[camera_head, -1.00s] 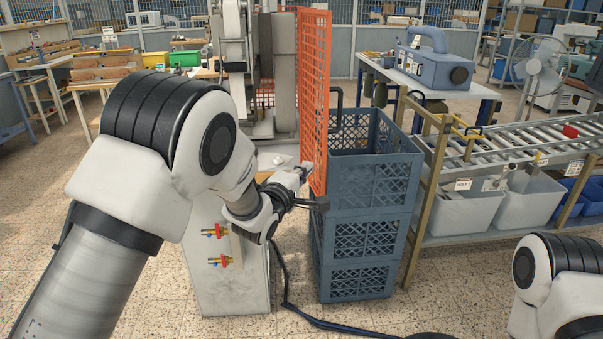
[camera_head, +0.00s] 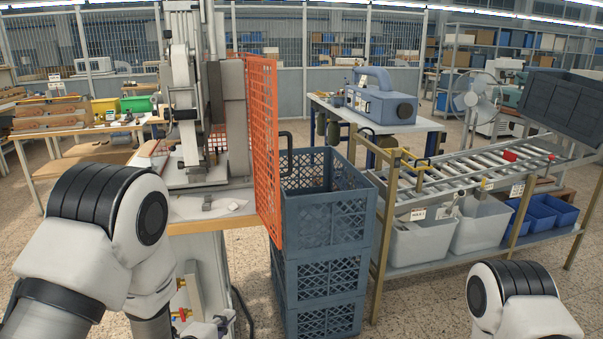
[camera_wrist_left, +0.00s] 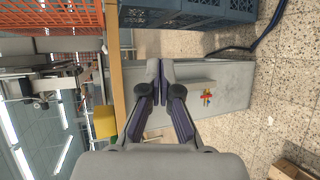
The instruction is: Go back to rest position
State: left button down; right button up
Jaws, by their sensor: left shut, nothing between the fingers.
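My left gripper (camera_head: 226,318) is low at the bottom edge of the head view, beside the front of the stamping machine's bench. In the left wrist view its two dark fingers (camera_wrist_left: 160,82) meet at the tips, shut with nothing between them. The grey bench side with red and yellow fittings (camera_wrist_left: 207,97) lies beyond the fingers. My left arm is folded at the lower left of the head view. Part of my right arm shows at the lower right; its gripper is outside the frame.
An orange mesh guard (camera_head: 262,145) stands by the machine. Stacked blue-grey crates (camera_head: 325,225) stand right of it. A roller conveyor rack (camera_head: 470,180) with grey bins (camera_head: 422,243) is at the right. The speckled floor (camera_head: 415,305) between crates and my right arm is clear.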

pick_arm(q)
jog(key=s+a+f+m+g+y, duration=0.1)
jog(key=s+a+f+m+g, duration=0.15)
jog(key=s+f, duration=0.6)
jog(key=s+a+f+m+g+y, duration=0.15)
jog(key=s+f+g, duration=0.25)
jog(key=s+f, duration=0.45)
jog(key=s+a+f+m+g, duration=0.1)
jog(key=s+f+m+g, duration=0.2)
jog(key=s+m, duration=0.3)
jog(key=s+a+f+m+g, duration=0.2)
jog(key=s+m, duration=0.4)
jog(key=s, duration=0.4)
jog(key=shift+f+g, duration=0.85)
jog(key=shift+g, duration=0.4)
